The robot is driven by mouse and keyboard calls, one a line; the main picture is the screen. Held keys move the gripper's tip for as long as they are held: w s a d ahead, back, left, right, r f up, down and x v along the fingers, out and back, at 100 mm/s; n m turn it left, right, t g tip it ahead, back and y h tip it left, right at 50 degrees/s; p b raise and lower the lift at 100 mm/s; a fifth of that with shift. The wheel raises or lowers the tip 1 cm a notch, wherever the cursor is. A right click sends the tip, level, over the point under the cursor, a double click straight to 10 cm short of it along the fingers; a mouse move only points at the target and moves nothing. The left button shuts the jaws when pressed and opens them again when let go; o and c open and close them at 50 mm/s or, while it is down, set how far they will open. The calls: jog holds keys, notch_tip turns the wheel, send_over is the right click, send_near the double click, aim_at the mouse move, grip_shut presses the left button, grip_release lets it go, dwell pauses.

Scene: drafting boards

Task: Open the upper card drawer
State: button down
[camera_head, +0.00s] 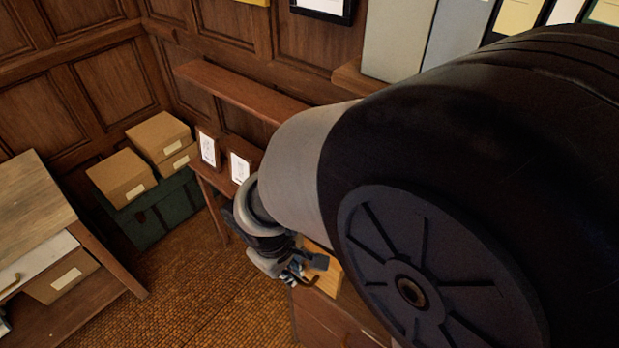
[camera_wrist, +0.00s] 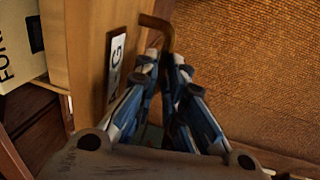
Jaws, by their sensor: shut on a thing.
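In the wrist view, the light wooden drawer front (camera_wrist: 90,35) carries a label plate (camera_wrist: 117,62) ending in "G". A bent brass-coloured handle (camera_wrist: 163,28) stands out from it. My gripper (camera_wrist: 166,62) is shut on the handle, its two blue-and-white fingers close together at the handle's near end. In the head view, my gripper (camera_head: 291,272) is beside the light wooden drawer (camera_head: 328,280), low in the middle. My arm hides much of the cabinet. I cannot tell how far out the drawer stands.
A cream item (camera_wrist: 20,40) with dark lettering lies behind the drawer front. Framed cards (camera_head: 208,148) stand on a wooden desk beyond my gripper. Cardboard boxes (camera_head: 122,177) rest on a green trunk (camera_head: 150,218). A table (camera_head: 30,200) stands left. Woven floor (camera_head: 190,300) is clear between.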

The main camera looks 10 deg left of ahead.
jog(key=shift+s+a, duration=0.25)
jog(key=shift+s, duration=0.05)
jog(key=c, duration=1.7)
grip_release()
